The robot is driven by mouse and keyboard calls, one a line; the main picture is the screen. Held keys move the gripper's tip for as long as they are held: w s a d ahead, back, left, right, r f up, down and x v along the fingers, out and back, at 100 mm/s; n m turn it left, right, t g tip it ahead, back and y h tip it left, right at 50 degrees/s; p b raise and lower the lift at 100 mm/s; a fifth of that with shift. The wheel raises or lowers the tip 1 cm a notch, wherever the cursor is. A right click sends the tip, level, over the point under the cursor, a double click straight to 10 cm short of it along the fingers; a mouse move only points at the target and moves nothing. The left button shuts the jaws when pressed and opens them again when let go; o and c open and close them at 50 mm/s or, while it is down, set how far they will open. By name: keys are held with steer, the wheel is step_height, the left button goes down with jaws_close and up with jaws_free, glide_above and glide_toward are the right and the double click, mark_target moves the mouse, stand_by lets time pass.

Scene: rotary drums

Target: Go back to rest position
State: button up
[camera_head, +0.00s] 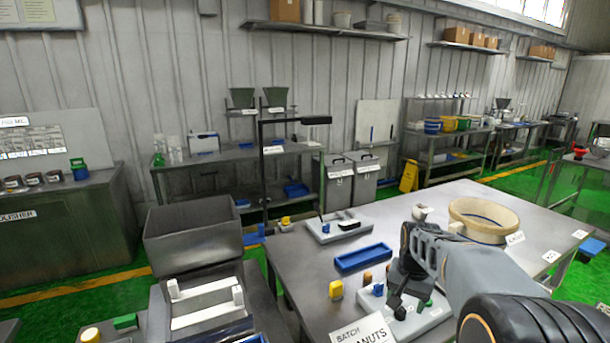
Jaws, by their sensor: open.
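My arm reaches in from the lower right, over the steel table (300,265). My gripper (397,303) is dark, points downward and is open. It is low over a pale board (424,320) at the front of the table. A small blue part (378,289) sits just left of the gripper. Whether the fingertips touch the board cannot be told. Nothing is seen between the fingers.
A grey bin (194,235) stands left. The table's right side is mostly clear.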

steer(key=s+a+n+t, duration=0.1)
steer(key=s+a+n, duration=0.2)
steer(key=s, duration=0.5)
steer(key=s+a+r+n+t, duration=0.1)
steer(key=s+a+n+t, duration=0.1)
steer(key=s+a, duration=0.3)
steer(key=shift+s+r+n, duration=0.25)
steer(key=shift+s+n, duration=0.25)
steer(key=shift+s, duration=1.1)
steer(key=shift+c, duration=0.3)
